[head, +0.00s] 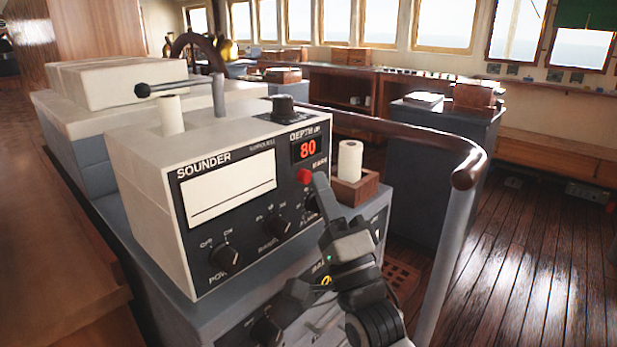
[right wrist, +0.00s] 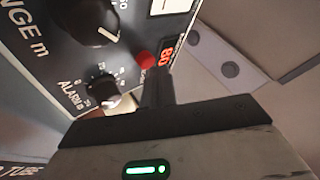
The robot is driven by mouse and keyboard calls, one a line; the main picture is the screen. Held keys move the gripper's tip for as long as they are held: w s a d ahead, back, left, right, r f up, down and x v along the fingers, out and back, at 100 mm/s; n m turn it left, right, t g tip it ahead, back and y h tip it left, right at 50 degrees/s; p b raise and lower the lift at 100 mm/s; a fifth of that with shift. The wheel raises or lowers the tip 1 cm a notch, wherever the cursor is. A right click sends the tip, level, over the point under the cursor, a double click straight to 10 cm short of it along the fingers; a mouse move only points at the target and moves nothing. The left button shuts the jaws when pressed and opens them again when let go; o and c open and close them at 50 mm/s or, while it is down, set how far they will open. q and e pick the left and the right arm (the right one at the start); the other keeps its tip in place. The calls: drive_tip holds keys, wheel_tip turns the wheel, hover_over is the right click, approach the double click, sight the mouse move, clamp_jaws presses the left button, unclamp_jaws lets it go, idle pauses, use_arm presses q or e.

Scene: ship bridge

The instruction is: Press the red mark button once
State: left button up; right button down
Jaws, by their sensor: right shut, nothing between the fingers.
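The red mark button (head: 304,176) is a small round knob on the front panel of the white sounder box (head: 150,190), below the depth display reading 80 (head: 308,149). It also shows in the right wrist view (right wrist: 146,60), just beyond my fingertips. My right gripper (head: 322,180) is shut and empty. Its fingertips are close to the button, at its lower right in the head view. In the right wrist view the shut fingers (right wrist: 157,90) point toward the button; I cannot tell whether they touch it. My left gripper is not in view.
A black alarm knob (right wrist: 103,88) and a larger range knob (right wrist: 92,22) sit near the button. A paper roll in a wooden holder (head: 352,192) stands right of the box. A curved handrail (head: 420,132) passes behind and to the right. The wooden floor at right is clear.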

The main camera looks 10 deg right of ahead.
drive_tip(key=shift+w+a, duration=0.3)
drive_tip(key=shift+w, duration=0.1)
idle(0.4)
drive_tip(key=shift+s+d, duration=0.6)
drive_tip(key=shift+s, duration=0.15)
drive_tip(key=shift+p, duration=0.3)
drive_tip(key=s+d, duration=0.1)
drive_tip(key=s, duration=0.1)
drive_tip(key=s+d+p, duration=0.1)
drive_tip(key=s+d, duration=0.1)
idle(0.3)
idle(0.5)
